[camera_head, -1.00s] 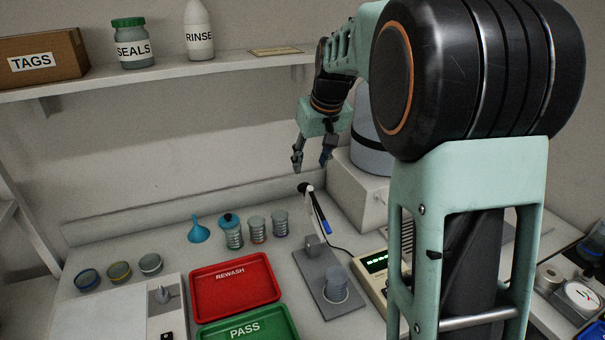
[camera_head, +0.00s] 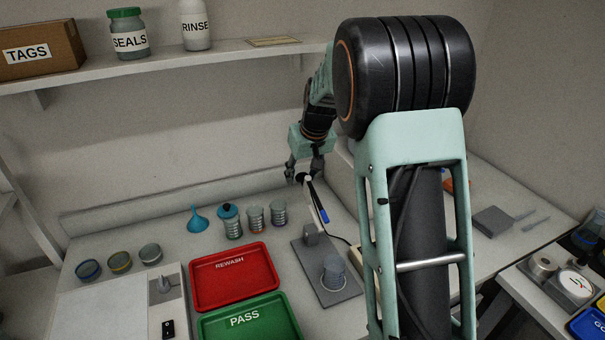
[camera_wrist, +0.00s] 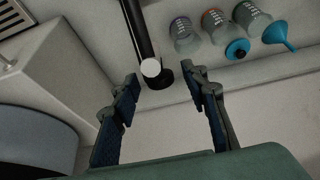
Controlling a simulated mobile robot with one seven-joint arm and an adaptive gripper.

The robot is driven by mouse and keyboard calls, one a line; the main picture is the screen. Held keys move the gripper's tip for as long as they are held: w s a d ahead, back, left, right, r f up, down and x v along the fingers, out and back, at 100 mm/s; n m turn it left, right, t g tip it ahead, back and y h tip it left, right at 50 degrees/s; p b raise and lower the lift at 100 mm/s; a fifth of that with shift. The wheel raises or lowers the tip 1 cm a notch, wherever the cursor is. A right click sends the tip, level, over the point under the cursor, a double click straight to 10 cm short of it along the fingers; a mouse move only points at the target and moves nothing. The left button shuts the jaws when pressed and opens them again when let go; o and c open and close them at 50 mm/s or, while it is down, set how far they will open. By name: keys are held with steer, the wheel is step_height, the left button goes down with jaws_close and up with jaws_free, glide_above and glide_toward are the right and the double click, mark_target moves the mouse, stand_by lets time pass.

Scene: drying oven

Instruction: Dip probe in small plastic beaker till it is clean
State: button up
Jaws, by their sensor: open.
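The probe (camera_head: 318,200) is a dark and white stick with a blue section, leaning on a small grey stand (camera_head: 312,236). Its black upper end also shows in the wrist view (camera_wrist: 143,40), with a pale round cap. A small translucent beaker (camera_head: 335,272) stands on the grey plate in front of the stand. My gripper (camera_head: 304,172) is open at the probe's upper end. In the wrist view the fingers (camera_wrist: 160,82) are spread on either side of that end, with gaps and no visible grip. Whether the probe's tip is dirty cannot be told.
A red REWASH tray (camera_head: 235,277) and green PASS tray (camera_head: 250,320) lie left of the plate. Lidded and open jars (camera_head: 255,219) and a blue funnel (camera_head: 197,221) stand behind. A shelf (camera_head: 160,69) hangs above. A white machine (camera_wrist: 70,75) is close beside the gripper.

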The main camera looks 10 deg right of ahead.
steer(key=shift+c, duration=0.2)
jaws_close()
